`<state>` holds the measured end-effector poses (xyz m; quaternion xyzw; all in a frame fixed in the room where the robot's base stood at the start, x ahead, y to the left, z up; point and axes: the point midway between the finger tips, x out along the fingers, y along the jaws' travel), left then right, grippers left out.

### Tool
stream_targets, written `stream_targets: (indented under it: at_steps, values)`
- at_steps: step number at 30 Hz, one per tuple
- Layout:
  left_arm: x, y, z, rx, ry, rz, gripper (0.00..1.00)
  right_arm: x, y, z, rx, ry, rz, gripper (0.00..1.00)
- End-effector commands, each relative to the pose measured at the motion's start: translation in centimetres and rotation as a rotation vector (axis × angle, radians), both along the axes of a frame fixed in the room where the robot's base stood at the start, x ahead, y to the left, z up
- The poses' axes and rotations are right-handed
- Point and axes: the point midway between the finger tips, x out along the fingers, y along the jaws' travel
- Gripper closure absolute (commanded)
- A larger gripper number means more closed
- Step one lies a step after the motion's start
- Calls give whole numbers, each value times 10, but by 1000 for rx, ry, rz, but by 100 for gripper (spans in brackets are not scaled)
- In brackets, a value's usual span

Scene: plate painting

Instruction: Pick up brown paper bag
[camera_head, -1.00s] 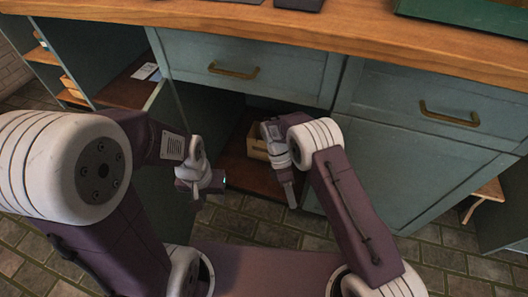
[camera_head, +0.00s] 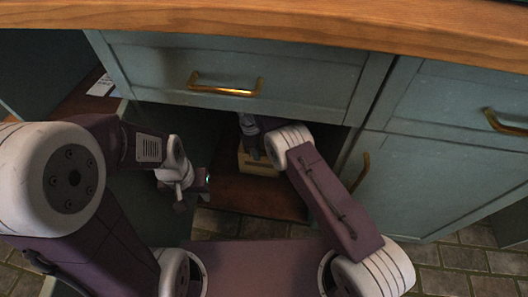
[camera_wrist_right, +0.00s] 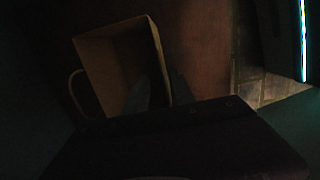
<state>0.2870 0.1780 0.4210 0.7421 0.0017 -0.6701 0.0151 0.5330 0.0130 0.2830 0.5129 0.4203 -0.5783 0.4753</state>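A brown paper bag (camera_head: 257,165) stands on the floor of the open lower cabinet. In the right wrist view the bag (camera_wrist_right: 108,62) is dim, with its open top facing the camera and a looped handle at its left. My right gripper (camera_wrist_right: 160,92) is at the bag's near right rim. One finger appears inside the opening and the other outside the right wall, with a gap between them. Contact is too dark to tell. In the head view the fingertips are hidden inside the cabinet. My left gripper (camera_head: 192,186) is away from the bag, to the left; its finger gap is unclear.
A closed drawer with a brass handle (camera_head: 224,85) sits above the opening, below the wooden countertop (camera_head: 300,25). A cabinet door (camera_head: 440,180) is at the right. A white card (camera_head: 102,86) lies on a shelf at the left. Floor tiles (camera_head: 445,260) are clear at the right.

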Motion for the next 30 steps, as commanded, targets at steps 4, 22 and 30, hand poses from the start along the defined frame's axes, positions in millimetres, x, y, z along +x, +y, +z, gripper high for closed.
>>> stream_targets:
  at_steps: [4, 22, 30]
  values:
    - [0, 0, -5, 0, 1, 0, 64, -1, 0, -6, 1, 4, -1, 70]
    - [-1, 0, -73, 0, 1, 0, 64, -5, -6, -78, 0, 3, 0, 70]
    - [-1, 0, -83, 0, 1, 0, 64, -6, -9, -91, 0, 3, 0, 70]
